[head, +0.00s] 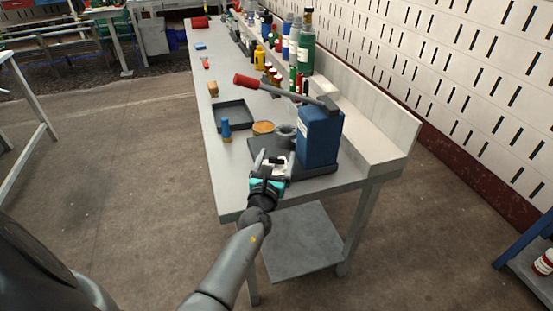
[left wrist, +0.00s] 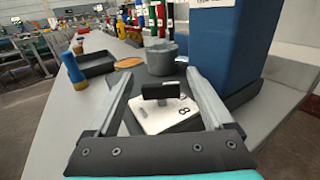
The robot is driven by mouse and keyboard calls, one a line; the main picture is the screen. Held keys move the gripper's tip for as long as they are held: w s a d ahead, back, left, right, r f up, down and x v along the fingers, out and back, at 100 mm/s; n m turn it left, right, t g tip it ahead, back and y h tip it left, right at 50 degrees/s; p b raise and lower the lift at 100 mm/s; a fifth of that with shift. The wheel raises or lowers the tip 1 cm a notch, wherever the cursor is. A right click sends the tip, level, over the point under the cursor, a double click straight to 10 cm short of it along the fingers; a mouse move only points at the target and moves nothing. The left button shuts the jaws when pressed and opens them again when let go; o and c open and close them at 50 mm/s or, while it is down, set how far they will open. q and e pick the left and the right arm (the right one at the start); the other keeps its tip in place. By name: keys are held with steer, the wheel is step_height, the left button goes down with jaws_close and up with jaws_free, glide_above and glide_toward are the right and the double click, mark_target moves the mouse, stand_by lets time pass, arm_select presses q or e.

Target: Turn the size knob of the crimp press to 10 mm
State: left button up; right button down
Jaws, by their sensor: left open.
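The crimp press has a blue body (head: 318,138), a dark base (head: 318,170), a grey round crimping head (head: 286,136) and a lever with a red grip (head: 246,81). In the left wrist view, its size knob (left wrist: 161,91) is a black bar on a white dial plate (left wrist: 168,116). A figure that looks like 8 shows on the plate; other marks are hidden or too small to read. My left gripper (head: 274,158) is open over the dial. Its fingers lie left and right of the knob, with a gap on both sides. My right gripper is not in view.
A dark tray (head: 233,113), a blue cylinder with a tan bottom (head: 226,128) and an orange-topped round dish (head: 263,128) stand left of the press on the grey bench (head: 232,185). Several bottles line the back. The bench's near-left corner is clear.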

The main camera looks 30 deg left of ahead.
arm_select(q)
jaws_close()
stand_by(0.6)
